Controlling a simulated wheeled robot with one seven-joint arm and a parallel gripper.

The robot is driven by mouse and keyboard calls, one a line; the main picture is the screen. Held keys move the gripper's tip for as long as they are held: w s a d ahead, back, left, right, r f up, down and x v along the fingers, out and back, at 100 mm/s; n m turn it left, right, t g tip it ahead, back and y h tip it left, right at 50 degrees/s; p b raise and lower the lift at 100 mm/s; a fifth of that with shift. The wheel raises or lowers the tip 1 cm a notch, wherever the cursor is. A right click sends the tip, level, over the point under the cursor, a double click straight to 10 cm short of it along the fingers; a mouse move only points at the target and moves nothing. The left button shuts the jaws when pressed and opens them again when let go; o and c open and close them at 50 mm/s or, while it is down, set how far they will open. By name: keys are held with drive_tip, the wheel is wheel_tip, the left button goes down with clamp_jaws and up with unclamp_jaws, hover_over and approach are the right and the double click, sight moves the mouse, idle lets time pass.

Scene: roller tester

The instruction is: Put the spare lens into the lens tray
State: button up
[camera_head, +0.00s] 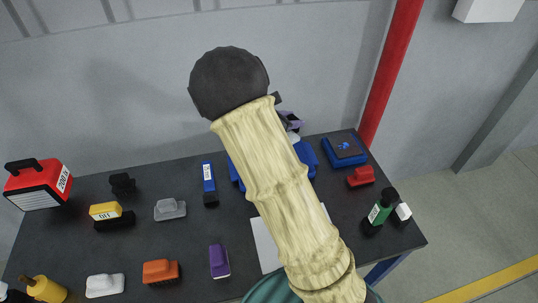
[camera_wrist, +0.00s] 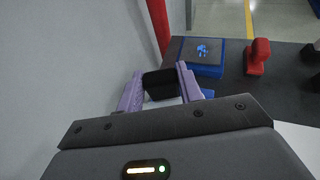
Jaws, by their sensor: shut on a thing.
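My gripper (camera_wrist: 160,88) has purple fingers closed on a small black block (camera_wrist: 160,83); whether this is the spare lens I cannot tell from its look. In the head view my gripper (camera_head: 290,122) is mostly hidden behind my arm, up above the back of the table. A blue tray (camera_head: 343,162) with a dark inside and a small blue mark lies at the table's back right, and looks like the lens tray. In the wrist view the tray (camera_wrist: 208,71) is beyond and right of the held block, apart from it.
A red stamp-like piece (camera_head: 361,176) stands just in front of the tray. Blue parts (camera_head: 306,155) show behind my arm. Several blocks and a red case (camera_head: 38,183) fill the table's left. A red post (camera_head: 392,70) rises behind.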

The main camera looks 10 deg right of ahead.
drive_tip(key=shift+w, duration=0.45)
drive_tip(key=shift+s, duration=0.35)
drive_tip(key=shift+s+f, duration=0.1)
drive_tip(key=shift+f, duration=2.95)
drive_tip(key=shift+f, duration=1.85)
